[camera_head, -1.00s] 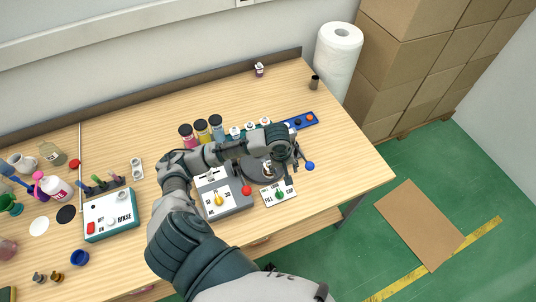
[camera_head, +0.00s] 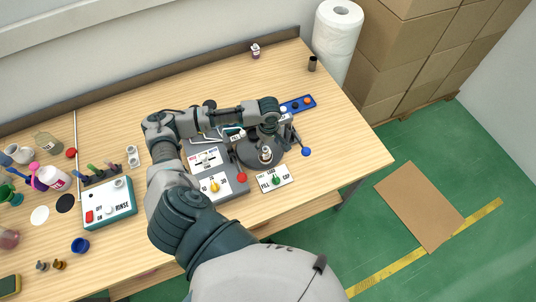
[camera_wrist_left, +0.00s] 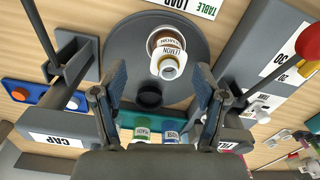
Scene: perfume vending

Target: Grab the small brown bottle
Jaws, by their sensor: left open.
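A small bottle with a brown body, white label and open pale neck (camera_wrist_left: 168,52) stands on the dark round turntable (camera_wrist_left: 125,50) in the left wrist view. It also shows on the turntable in the head view (camera_head: 265,154). My left gripper (camera_wrist_left: 160,92) is open and empty, its two fingers on either side of a gap just short of the bottle, not touching it. In the head view my left gripper (camera_head: 272,116) is over the back of the turntable. A small dark brown cylinder (camera_head: 312,64) stands at the table's back right. My right gripper is not in view.
A grey control box (camera_head: 216,186) with a red knob (camera_head: 242,177) is left of the turntable. In the wrist view, green-labelled (camera_wrist_left: 142,127) and blue-labelled (camera_wrist_left: 170,130) bottles stand near the fingers.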

